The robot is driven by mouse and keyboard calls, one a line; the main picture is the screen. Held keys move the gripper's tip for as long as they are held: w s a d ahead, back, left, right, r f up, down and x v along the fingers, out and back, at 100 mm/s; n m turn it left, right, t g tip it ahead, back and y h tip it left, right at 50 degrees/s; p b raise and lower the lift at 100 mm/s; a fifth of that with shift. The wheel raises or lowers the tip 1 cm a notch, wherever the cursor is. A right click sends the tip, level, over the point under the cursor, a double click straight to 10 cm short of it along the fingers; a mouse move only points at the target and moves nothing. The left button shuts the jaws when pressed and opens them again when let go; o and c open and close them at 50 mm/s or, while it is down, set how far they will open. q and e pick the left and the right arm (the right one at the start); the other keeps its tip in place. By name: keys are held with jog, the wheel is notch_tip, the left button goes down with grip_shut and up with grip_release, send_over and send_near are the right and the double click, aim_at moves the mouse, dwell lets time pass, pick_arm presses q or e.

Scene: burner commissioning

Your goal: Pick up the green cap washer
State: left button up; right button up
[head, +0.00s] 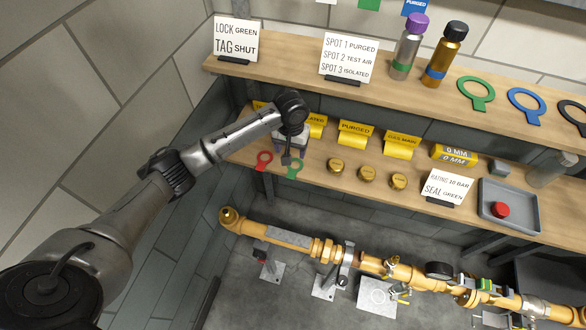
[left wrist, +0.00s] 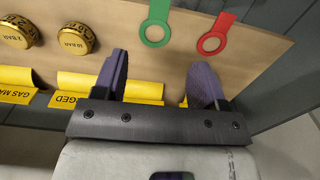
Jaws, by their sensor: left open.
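Two green rings with tabs show in the head view; I cannot tell which is the cap washer. One green ring (head: 295,168) lies on the lower shelf beside a red ring (head: 264,158). The other, larger green ring (head: 478,105) lies on the upper shelf. My left gripper (head: 287,158) is over the lower shelf near the smaller green ring. In the left wrist view, the smaller green ring (left wrist: 158,11) lies just beyond the open, empty purple fingers (left wrist: 156,68), with the red ring (left wrist: 224,24) to its right. My right gripper is not in view.
Brass caps (head: 367,173) and yellow labels (head: 354,133) stand on the lower shelf, with a grey tray (head: 520,222) holding a red piece at right. The upper shelf (head: 290,62) overhangs it, with two bottles (head: 444,55) and a blue ring (head: 526,112). Yellow piping (head: 290,237) runs below.

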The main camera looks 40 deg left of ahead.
aim_at(292, 173)
pick_arm(q)
jog(key=shift+d+f+p, duration=0.15)
jog(key=shift+f+p, duration=0.45)
jog(key=shift+f, duration=5.25)
jog(key=shift+c, duration=0.4)
jog(key=c, duration=1.1)
